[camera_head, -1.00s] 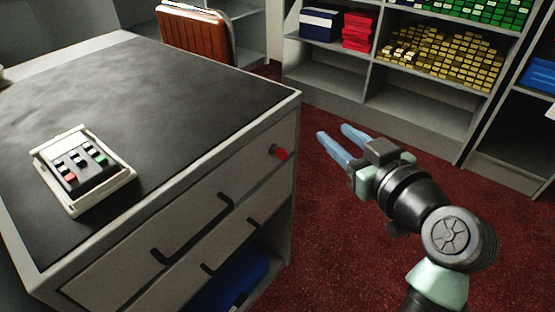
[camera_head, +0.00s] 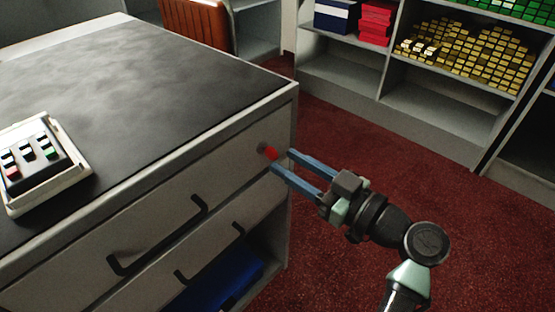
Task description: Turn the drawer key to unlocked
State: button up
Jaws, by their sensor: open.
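The red drawer key (camera_head: 270,153) sits in its lock near the right end of the top drawer front (camera_head: 155,215). My gripper (camera_head: 281,161) is open, its two blue fingers pointing left toward the key. The fingertips are close to the key, one above and one below its level in the picture. I cannot tell whether they touch it. Nothing is held between the fingers.
The counter (camera_head: 150,80) has a dark top with a calculator (camera_head: 40,160) at the left. Black drawer handles (camera_head: 160,235) stick out of the fronts. A blue item (camera_head: 215,287) lies in the open space below. Shelves (camera_head: 430,100) stand behind, with red carpet (camera_head: 370,150) between.

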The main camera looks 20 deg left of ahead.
jog(key=x, duration=0.3)
jog(key=shift+w+a+b, duration=0.2)
jog(key=shift+a+b, duration=0.05)
jog(key=shift+b, duration=0.05)
grip_shut()
